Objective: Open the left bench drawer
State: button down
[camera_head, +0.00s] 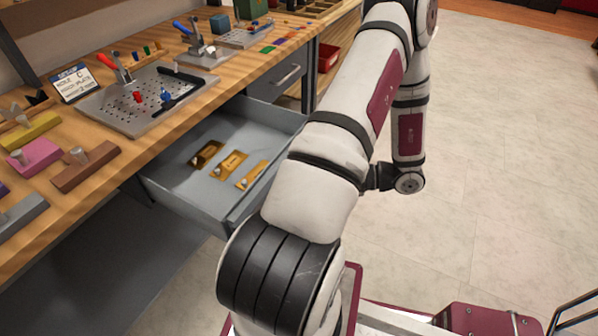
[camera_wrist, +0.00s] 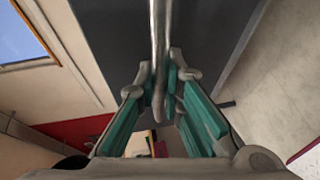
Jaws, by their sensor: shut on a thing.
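The left bench drawer (camera_head: 178,190) is pulled well out from under the bench in the head view, with its grey tray exposed. In the wrist view, a metal bar handle (camera_wrist: 159,30) runs down from the top edge in front of a dark grey drawer front (camera_wrist: 110,35). My gripper (camera_wrist: 160,85) is shut on this handle, its teal-padded fingers on both sides of it. In the head view, my arm hides the handle and most of my gripper.
Three small brass-coloured pieces (camera_head: 231,164) lie in the open drawer. A second drawer (camera_head: 283,75) to its right is shut. The wooden bench top (camera_head: 120,160) holds a perforated plate (camera_head: 130,112), clamps and coloured blocks. Pale floor (camera_head: 500,150) is clear at right.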

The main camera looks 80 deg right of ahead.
jog(key=shift+s+a, duration=0.1)
jog(key=shift+s, duration=0.45)
jog(key=c, duration=2)
grip_release()
jog(key=shift+o, duration=0.2)
jog(key=v, duration=1.2)
